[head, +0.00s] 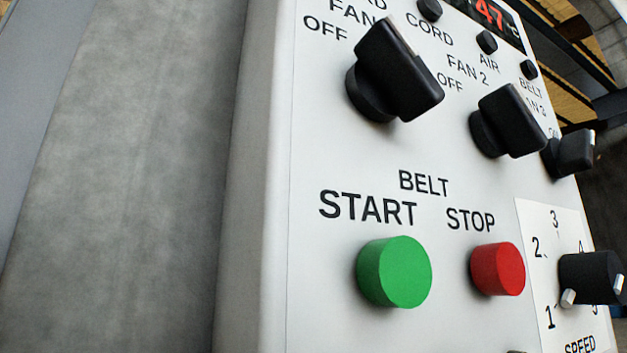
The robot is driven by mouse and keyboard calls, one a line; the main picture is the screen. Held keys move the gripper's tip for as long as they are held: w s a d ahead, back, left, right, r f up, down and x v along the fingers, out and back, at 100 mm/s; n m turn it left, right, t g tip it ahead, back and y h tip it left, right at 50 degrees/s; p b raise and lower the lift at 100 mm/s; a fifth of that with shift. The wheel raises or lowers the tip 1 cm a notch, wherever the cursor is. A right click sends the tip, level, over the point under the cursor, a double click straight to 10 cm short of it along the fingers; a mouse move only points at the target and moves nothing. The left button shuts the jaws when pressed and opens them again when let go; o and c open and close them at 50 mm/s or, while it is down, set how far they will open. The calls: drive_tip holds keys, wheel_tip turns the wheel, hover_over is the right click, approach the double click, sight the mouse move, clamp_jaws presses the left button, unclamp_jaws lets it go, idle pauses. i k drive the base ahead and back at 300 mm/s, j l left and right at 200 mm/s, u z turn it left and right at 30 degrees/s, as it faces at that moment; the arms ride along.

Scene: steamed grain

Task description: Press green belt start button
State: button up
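The green belt start button (396,271) stands out from the white control panel (335,300), below the words "BELT" and "START". It is in the lower middle of the head view. The red stop button (499,269) is to its right, under the word "STOP". Nothing touches or covers the green button. My gripper is not in view.
Black fan knobs (395,72) and (508,122) stick out above the buttons. A speed knob (590,278) sits at the right on a numbered plate. A red digital display (490,12) is at the top. A grey wall surface (120,170) fills the left.

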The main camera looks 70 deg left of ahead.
sight(394, 272)
drive_tip(key=u, duration=1.25)
drive_tip(key=k+l+u, duration=0.15)
drive_tip(key=l, duration=0.2)
drive_tip(key=k+l+u, duration=0.2)
drive_tip(key=l, duration=0.15)
drive_tip(key=k+l+u, duration=0.15)
drive_tip(key=l, duration=0.15)
